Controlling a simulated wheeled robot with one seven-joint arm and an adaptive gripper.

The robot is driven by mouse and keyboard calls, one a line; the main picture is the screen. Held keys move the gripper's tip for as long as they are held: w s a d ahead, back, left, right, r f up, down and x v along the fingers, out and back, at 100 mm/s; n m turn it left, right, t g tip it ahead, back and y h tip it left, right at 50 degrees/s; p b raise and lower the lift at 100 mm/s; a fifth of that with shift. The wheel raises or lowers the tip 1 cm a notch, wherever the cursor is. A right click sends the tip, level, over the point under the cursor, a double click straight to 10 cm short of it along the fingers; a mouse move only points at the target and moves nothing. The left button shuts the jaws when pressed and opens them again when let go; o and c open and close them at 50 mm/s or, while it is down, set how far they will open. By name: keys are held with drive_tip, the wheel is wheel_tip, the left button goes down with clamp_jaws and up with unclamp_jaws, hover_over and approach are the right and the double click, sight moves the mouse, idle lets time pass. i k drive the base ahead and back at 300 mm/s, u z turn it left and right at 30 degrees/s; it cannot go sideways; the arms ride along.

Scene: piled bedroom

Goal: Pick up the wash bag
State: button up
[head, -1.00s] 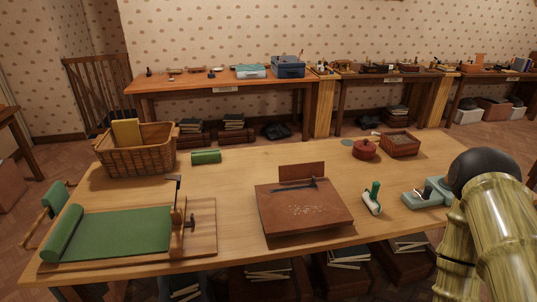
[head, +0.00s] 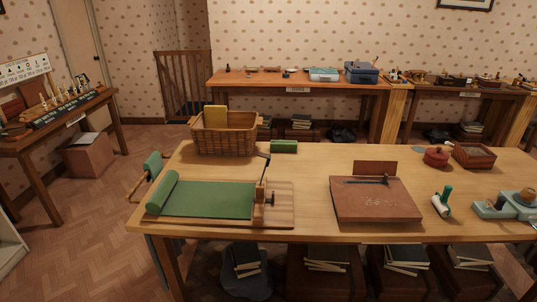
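I cannot pick out a wash bag with certainty in the head view. A small green bundle (head: 284,146) lies on the near wooden table (head: 310,160), right of a wicker basket (head: 224,142). The basket stands at the table's back left and holds a yellow upright item (head: 215,117). A blue case (head: 361,73) and a light blue box (head: 324,75) sit on the far orange-topped table (head: 270,83). Dark, soft-looking shapes lie on the floor under the far tables, too small to identify. My gripper is not in view.
The near table also bears a board with green cloth (head: 209,199), a brown box (head: 374,200), a green-and-white tool (head: 442,203), a red pot (head: 437,157) and a reddish tray (head: 474,156). Cases with books fill the space beneath. Open floor (head: 95,235) lies at left.

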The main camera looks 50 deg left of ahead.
sight(276, 145)
drive_tip(key=k, duration=0.5)
drive_tip(key=u, duration=1.55)
drive_tip(key=i, duration=0.2)
